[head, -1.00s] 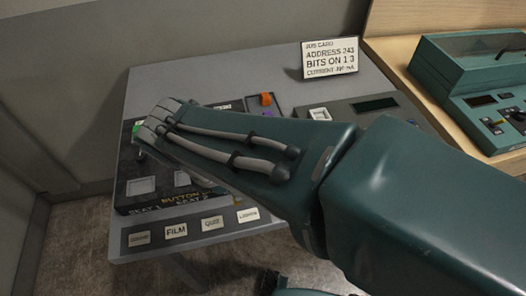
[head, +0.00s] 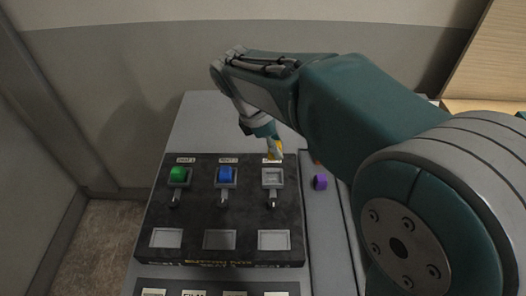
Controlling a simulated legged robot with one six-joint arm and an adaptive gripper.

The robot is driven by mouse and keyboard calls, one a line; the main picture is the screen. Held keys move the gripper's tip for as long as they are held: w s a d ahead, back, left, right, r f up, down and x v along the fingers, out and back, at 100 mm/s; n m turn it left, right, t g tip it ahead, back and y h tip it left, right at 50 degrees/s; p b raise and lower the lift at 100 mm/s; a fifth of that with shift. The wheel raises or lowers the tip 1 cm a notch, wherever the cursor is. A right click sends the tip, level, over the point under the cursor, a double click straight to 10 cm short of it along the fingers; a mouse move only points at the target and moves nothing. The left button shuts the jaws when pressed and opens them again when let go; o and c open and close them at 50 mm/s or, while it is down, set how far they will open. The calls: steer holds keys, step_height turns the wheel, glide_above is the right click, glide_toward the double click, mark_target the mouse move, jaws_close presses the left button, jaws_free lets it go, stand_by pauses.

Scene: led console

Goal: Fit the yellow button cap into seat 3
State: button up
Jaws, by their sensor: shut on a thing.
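My gripper (head: 270,141) points down in the head view, shut on the yellow button cap (head: 276,153). The cap is small in this view and partly covered by the fingers. It shows just behind the empty square seat 3 (head: 272,178), over that seat's label. It appears to be above the panel, but I cannot tell the exact height. The black button panel (head: 198,214) holds a green cap (head: 177,174) in the left seat and a blue cap (head: 225,175) in the middle seat.
A purple cap (head: 320,182) lies right of the panel. An orange piece (head: 316,161) is mostly hidden by my arm. Small levers stand below the seats, with rectangular windows nearer the front edge. My arm covers the right side of the console.

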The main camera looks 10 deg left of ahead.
steer(key=shift+s+a+f, duration=0.1)
steer(key=shift+f, duration=0.5)
glide_above(279, 179)
steer(key=a, duration=0.1)
steer(key=shift+s+a+f, duration=0.1)
steer(key=shift+f, duration=1.3)
steer(key=shift+a+f, duration=0.1)
steer(key=shift+f, duration=1.25)
steer(key=shift+s+f, duration=0.1)
steer(key=shift+f, duration=0.95)
steer(key=o, duration=1.1)
steer(key=v, duration=1.2)
steer(key=shift+a+f, duration=0.1)
steer(key=shift+a, duration=0.05)
